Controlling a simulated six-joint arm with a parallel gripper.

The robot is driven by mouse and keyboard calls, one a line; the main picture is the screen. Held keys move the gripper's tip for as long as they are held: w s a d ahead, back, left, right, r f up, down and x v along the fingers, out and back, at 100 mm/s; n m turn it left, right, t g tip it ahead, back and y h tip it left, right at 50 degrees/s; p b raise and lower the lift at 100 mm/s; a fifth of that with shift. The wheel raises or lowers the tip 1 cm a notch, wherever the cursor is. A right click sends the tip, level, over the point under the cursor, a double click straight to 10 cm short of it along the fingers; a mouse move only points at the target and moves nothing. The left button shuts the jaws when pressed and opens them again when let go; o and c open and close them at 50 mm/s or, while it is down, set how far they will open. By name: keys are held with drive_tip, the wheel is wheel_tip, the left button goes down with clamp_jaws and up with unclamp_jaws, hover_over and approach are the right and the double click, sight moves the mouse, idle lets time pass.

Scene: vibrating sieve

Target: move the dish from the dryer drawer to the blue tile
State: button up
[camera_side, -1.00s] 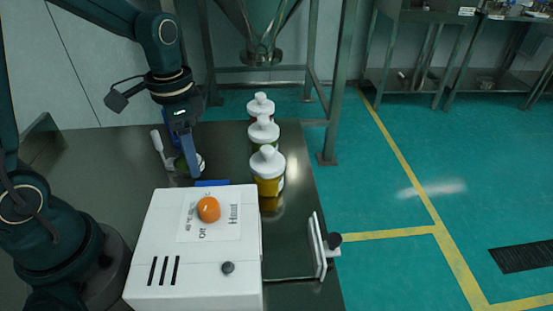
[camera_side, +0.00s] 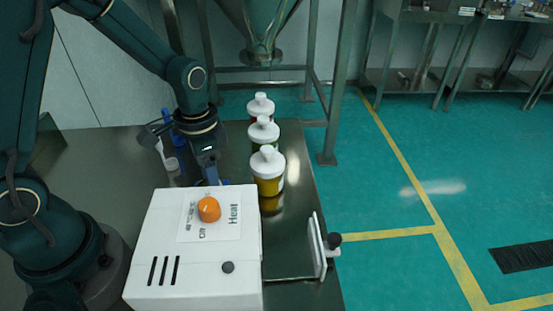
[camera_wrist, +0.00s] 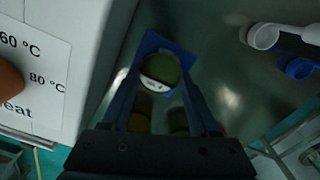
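The dish (camera_wrist: 160,72), with a white rim and green contents, sits between the fingertips of my gripper (camera_wrist: 160,78) in the wrist view. The fingers close on its two sides. The blue tile (camera_wrist: 150,43) shows under and around it; I cannot tell whether the dish touches the tile. In the side view my gripper (camera_side: 212,182) points down just behind the white dryer (camera_side: 190,270), with the dish hidden. The blue tile (camera_side: 224,182) shows only as a sliver there. The drawer front (camera_side: 317,246), with a black knob, stands out to the right of the dryer.
Three white-capped jars (camera_side: 268,172) stand in a row right of my gripper. A white scoop (camera_wrist: 262,36) and a blue cup-like piece (camera_wrist: 298,67) lie to the right in the wrist view. The dryer with its orange knob (camera_side: 209,209) is close on the near side.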

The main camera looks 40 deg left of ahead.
drive_tip(key=o, duration=0.5)
wheel_tip(320, 180, up, 11)
drive_tip(key=shift+s+d+r+n+t, duration=0.4)
drive_tip(key=shift+s+r+n+t, duration=0.45)
drive_tip(key=shift+s, duration=0.75)
drive_tip(key=shift+s+d+r+n+t, duration=0.55)
drive_tip(key=shift+s+t, duration=0.45)
drive_tip(key=shift+s, duration=0.55)
drive_tip(key=shift+s+d+r+n+t, duration=0.3)
drive_tip(key=shift+s+r+n+t, duration=0.45)
drive_tip(key=shift+s, duration=0.85)
drive_tip(key=shift+f, duration=0.2)
